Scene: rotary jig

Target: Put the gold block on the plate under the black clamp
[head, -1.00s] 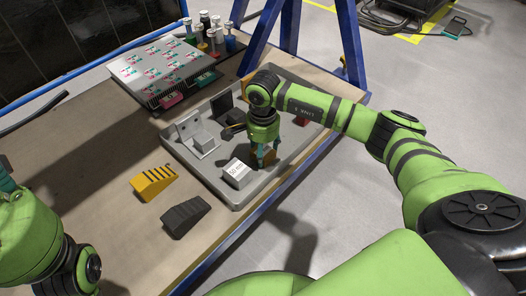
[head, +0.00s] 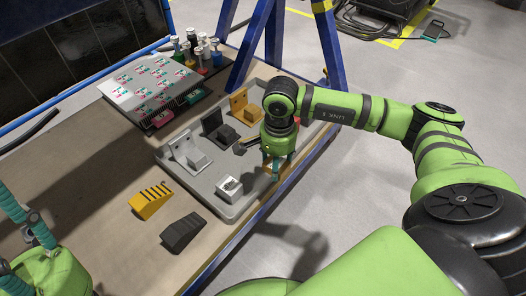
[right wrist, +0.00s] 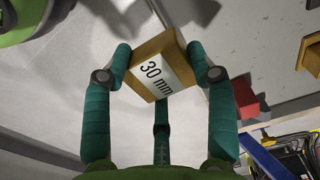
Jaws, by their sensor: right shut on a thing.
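My right gripper (head: 274,172) is shut on the gold block (right wrist: 155,68). In the right wrist view the block has a white "30 mm" label and sits tilted between the teal fingers. In the head view the fingers mostly hide it, near the tray's right edge. The black clamp (head: 211,123) stands in the middle of the grey tray, between a silver clamp and a gold one. A dark plate (head: 227,137) lies at its foot, with no block visible on it. My left gripper (head: 27,218) is at the left edge, partly cut off, its opening unclear.
The tray (head: 226,211) also holds the silver clamp (head: 181,147), the gold clamp (head: 239,101) and a silver block (head: 229,188). A yellow step block (head: 150,200) and a black one (head: 183,232) lie left of it. A sloped panel (head: 150,88) and bottles stand behind.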

